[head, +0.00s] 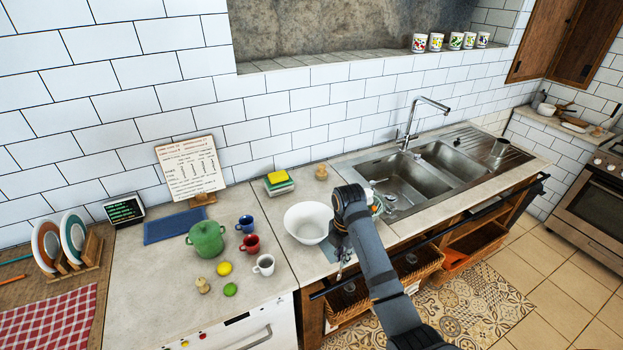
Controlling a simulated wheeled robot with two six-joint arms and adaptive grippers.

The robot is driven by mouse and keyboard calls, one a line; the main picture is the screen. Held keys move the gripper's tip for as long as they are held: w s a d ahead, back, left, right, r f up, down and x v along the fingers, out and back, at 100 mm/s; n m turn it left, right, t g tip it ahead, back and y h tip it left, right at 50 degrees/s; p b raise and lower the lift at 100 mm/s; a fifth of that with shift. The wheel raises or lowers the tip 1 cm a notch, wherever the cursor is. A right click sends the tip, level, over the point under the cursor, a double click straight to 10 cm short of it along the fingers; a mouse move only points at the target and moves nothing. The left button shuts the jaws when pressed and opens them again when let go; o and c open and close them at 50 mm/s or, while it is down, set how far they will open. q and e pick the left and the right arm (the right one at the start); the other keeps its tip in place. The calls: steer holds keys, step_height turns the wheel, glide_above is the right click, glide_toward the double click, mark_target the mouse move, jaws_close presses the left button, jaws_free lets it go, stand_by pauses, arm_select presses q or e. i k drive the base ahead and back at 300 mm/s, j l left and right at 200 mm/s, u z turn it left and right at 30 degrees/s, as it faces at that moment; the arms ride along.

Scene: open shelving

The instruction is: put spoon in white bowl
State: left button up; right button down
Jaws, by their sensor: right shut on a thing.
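The white bowl (308,222) stands upright on the counter, left of the sink, and looks empty. My right gripper (341,254) is just right of the bowl, near the counter's front edge, pointing down. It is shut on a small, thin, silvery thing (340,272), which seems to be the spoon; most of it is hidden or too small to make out. My right forearm covers part of the counter beside the bowl. My left gripper is not in view.
A yellow and green sponge stack (279,182) and a small wooden shaker (321,172) stand behind the bowl. A white mug (263,265), red mug (250,244) and green pot (206,239) are left. The double sink (432,168) is right.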

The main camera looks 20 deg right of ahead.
mark_target(313, 232)
steer(key=i, duration=0.9)
